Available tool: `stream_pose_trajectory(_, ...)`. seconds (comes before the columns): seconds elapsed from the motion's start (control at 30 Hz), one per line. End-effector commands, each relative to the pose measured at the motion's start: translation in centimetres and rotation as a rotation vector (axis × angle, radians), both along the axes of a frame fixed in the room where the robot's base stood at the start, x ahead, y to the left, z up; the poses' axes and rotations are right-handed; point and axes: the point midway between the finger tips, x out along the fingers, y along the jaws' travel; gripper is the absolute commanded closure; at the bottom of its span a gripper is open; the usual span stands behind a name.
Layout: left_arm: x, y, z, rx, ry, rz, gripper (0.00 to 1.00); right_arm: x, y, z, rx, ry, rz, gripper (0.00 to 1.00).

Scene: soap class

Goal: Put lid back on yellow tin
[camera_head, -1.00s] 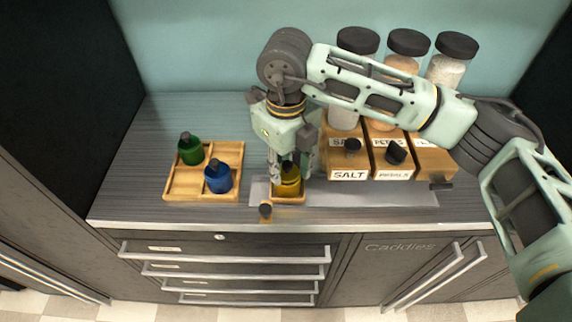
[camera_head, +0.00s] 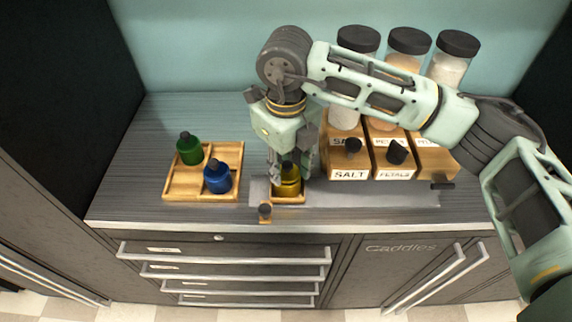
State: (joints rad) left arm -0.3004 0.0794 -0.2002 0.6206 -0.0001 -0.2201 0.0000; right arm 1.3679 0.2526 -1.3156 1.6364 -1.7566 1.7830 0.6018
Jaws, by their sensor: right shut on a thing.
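The yellow tin (camera_head: 289,187) looks like a small yellow bottle with a dark top and stands upright in a small wooden holder (camera_head: 288,201) near the counter's front edge. My right gripper (camera_head: 290,172) comes down from above with its fingers on either side of the tin, shut on it. The fingers partly cover the tin's upper part, so I cannot tell whether the dark top is a separate lid. A small dark round piece (camera_head: 265,209) on a bit of wood sits just in front of the holder. My left gripper is not in view.
A wooden tray (camera_head: 172,186) on the left holds a green bottle (camera_head: 190,151) and a blue bottle (camera_head: 218,178). Labelled wooden boxes (camera_head: 349,174) and black-lidded jars (camera_head: 358,40) stand to the right.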

Motion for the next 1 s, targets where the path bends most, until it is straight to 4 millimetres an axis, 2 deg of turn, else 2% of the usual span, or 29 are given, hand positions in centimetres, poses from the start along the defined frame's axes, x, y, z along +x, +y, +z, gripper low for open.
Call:
stream_pose_trajectory(0.23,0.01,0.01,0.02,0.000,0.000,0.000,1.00,0.01,0.01,0.04,0.000,0.000,0.000,0.83)
stream_pose_trajectory(0.27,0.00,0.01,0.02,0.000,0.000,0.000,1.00,0.01,0.01,0.04,0.000,0.000,0.000,0.64)
stream_pose_trajectory(0.47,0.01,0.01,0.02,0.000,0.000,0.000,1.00,0.00,0.00,0.04,0.000,0.000,0.000,0.47)
stream_pose_trajectory(0.7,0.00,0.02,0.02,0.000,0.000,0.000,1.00,0.01,-0.01,0.03,0.000,0.000,0.000,0.45)
stream_pose_trajectory(0.9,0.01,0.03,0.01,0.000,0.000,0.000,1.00,0.00,0.00,0.02,0.000,0.000,0.000,0.27)
stream_pose_trajectory(1.0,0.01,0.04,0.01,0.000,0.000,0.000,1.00,0.00,0.00,0.02,0.000,0.000,0.000,0.26)
